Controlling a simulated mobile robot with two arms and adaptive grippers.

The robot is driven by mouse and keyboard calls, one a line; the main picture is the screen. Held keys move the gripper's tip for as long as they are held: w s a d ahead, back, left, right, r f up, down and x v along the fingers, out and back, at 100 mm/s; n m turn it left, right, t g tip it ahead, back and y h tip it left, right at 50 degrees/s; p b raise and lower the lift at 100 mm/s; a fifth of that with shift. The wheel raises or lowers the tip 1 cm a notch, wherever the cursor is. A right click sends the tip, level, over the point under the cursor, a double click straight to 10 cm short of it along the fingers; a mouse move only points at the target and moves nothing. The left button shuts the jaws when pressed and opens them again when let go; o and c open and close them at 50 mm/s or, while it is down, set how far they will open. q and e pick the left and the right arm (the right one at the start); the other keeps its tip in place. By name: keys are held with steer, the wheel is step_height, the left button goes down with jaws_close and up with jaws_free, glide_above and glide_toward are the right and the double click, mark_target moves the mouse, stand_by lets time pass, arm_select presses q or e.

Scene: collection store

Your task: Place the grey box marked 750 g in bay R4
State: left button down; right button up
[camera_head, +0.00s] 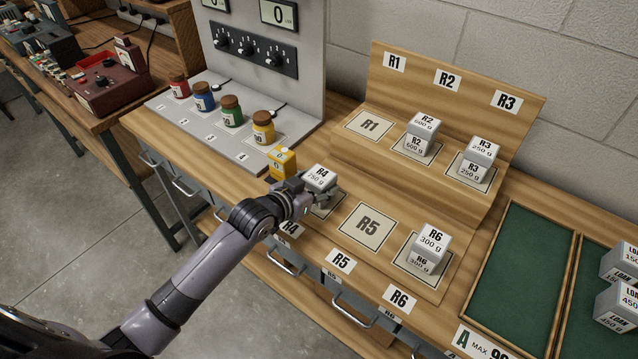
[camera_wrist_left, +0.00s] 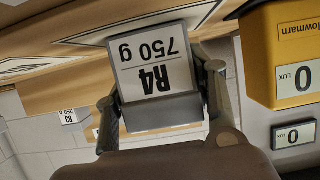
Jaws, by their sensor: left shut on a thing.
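The grey box marked R4 750 g (camera_head: 319,176) is between the fingers of my left gripper (camera_head: 308,190). The left wrist view shows the same box (camera_wrist_left: 157,62) with a finger on each side of it. My left gripper (camera_wrist_left: 160,95) is shut on it. The box is over the R4 bay (camera_head: 325,206), whose pale square shows partly below and right of the gripper. The R4 label (camera_head: 290,229) on the front edge is partly covered by my arm. Whether the box touches the bay is hidden. My right gripper is not in view.
A yellow meter (camera_head: 282,163) stands close to the gripper's left. Boxes stand in R2 (camera_head: 423,130), R3 (camera_head: 481,152) and R6 (camera_head: 432,240). Bays R1 (camera_head: 369,126) and R5 (camera_head: 367,226) are empty. A green-lined tray (camera_head: 520,262) lies at the right.

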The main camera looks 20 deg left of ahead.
arm_select(q)
steer(key=shift+r, duration=0.15)
steer(key=c, duration=1.2)
jaws_free()
steer(key=shift+f, duration=0.25)
steer(key=o, duration=0.5)
steer(key=shift+r, duration=0.1)
steer(key=shift+r, duration=0.1)
steer(key=v, duration=1.2)
steer(key=shift+b, duration=0.4)
steer(key=shift+d, duration=0.1)
